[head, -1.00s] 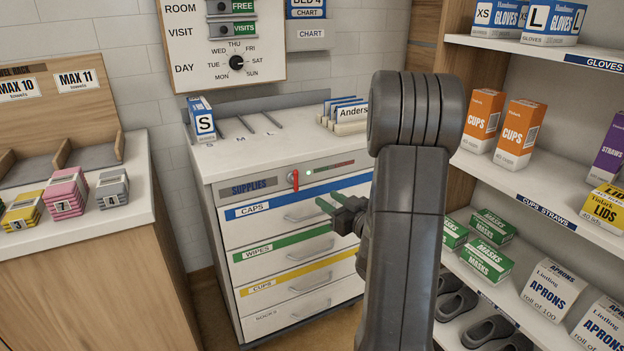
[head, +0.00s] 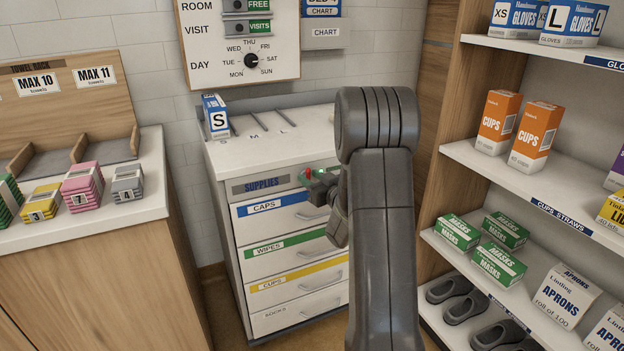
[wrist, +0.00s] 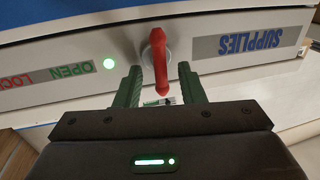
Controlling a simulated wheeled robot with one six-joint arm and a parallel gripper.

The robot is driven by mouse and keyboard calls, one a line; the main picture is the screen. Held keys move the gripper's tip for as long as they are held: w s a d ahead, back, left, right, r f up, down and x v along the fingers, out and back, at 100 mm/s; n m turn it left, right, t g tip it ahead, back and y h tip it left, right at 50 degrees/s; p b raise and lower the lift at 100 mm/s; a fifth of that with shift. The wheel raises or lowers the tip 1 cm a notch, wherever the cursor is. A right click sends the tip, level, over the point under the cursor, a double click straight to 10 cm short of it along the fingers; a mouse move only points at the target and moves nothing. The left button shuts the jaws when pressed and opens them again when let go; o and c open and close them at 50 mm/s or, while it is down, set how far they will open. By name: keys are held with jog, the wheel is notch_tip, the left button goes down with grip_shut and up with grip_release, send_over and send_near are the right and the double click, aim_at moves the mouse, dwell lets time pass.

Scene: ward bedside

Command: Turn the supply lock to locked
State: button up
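The supply lock is a red lever handle (wrist: 158,60) on the front panel of the supplies cabinet, beside the SUPPLIES label (wrist: 237,39). In the head view the red handle (head: 308,173) is partly covered by my gripper (head: 319,177). My gripper also shows in the wrist view (wrist: 162,90), its green fingers one on each side of the handle's end, with small gaps visible. It is open.
The supplies cabinet (head: 222,158) has CAPS, WIPES and CUPS drawers with handles below the lock. A glove box marked S (head: 217,119) stands on its top. A stocked shelf unit (head: 505,172) is at right and a wooden counter (head: 90,260) at left.

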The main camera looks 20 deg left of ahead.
grip_shut()
jog(key=shift+f+m, duration=0.1)
jog(key=shift+m, duration=0.2)
jog(key=m+b, duration=0.1)
jog(key=m, duration=0.1)
jog(key=m+b, duration=0.1)
jog(key=m, duration=0.1)
jog(key=shift+w+d+f+m+t+y, duration=0.2)
jog(key=shift+m+t+y, duration=0.1)
jog(key=shift+t, duration=0.1)
jog(key=m+t+b, duration=0.1)
jog(key=m+b, duration=0.1)
jog(key=m, duration=0.3)
jog(key=shift+f, duration=0.15)
jog(key=shift+f+m+t+h+b, duration=0.15)
jog(key=shift+m+t+b, duration=0.35)
jog(key=shift+m, duration=1.15)
jog(key=shift+f+m+t+h+b, duration=0.1)
jog(key=shift+m+t+h+b, duration=0.15)
jog(key=shift+m+b, duration=0.9)
jog(key=shift+f+m+t+h+b, duration=0.1)
jog(key=shift+m+t, duration=0.35)
jog(key=shift+m, duration=1.95)
